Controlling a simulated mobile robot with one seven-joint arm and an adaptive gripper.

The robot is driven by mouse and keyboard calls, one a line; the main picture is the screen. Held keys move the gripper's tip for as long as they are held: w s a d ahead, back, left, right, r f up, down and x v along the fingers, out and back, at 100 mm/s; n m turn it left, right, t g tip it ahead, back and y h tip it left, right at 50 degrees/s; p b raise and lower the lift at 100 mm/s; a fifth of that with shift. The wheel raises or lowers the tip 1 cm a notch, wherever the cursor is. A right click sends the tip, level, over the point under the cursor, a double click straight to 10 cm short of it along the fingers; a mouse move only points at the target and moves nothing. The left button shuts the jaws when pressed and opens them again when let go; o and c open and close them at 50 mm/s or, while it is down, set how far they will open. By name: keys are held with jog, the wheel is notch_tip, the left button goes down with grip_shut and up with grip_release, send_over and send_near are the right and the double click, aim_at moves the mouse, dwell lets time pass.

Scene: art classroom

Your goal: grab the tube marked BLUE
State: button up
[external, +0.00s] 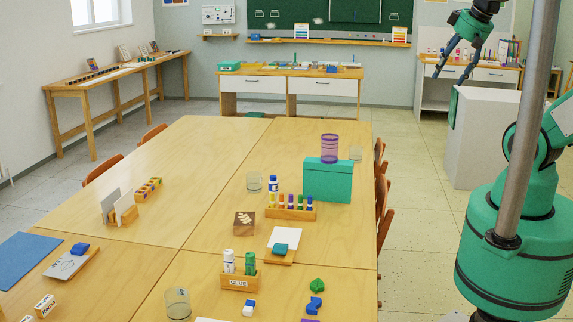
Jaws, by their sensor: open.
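A wooden rack (290,213) stands on the long table, holding several small tubes (291,201) with coloured caps, among them orange, purple and blue. A white and blue tube or bottle (273,184) stands upright at the rack's left end; I cannot tell if it is in the rack or behind it. The lettering is too small to read, so I cannot tell which tube is marked BLUE. My gripper (450,79) is open and empty, pointing down, high at the upper right, well away from the rack and clear of the table.
A teal box (327,181) with a purple cup (329,148) on top stands right behind the rack. Clear glasses (254,181) stand nearby. A wooden GLUE holder (239,279) with two sticks is in front. The table's left middle is mostly bare.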

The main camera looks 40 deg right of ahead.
jog(key=w+a+f+m+g+y+b, duration=0.1)
jog(key=w+a+f+m+g+y, duration=0.15)
jog(key=w+a, duration=0.5)
jog(key=w+a+f+m+g+y, duration=0.1)
jog(key=w+a+f+m+y, duration=0.25)
jog(key=w+a, duration=0.4)
jog(key=m+t+y+b, duration=0.2)
jog(key=m+t+y, duration=0.35)
jog(key=m, duration=0.85)
send_over(276, 179)
jog(key=s+a, duration=0.2)
jog(key=s, duration=0.6)
notch_tip(276, 179, down, 20)
jog(key=g, duration=0.1)
jog(key=w+d+f+m+t+h, duration=0.1)
jog(key=w+f+m, duration=0.2)
jog(key=f, duration=0.5)
jog(key=w+d+f+m+t, duration=0.2)
jog(key=w+f+m, duration=0.1)
jog(key=f, duration=0.5)
jog(key=shift+w+m+h+b, duration=0.35)
jog(key=shift+m+b, duration=0.05)
jog(key=shift+m, duration=0.1)
jog(key=shift+f+b, duration=0.4)
jog(key=shift+f, duration=1.25)
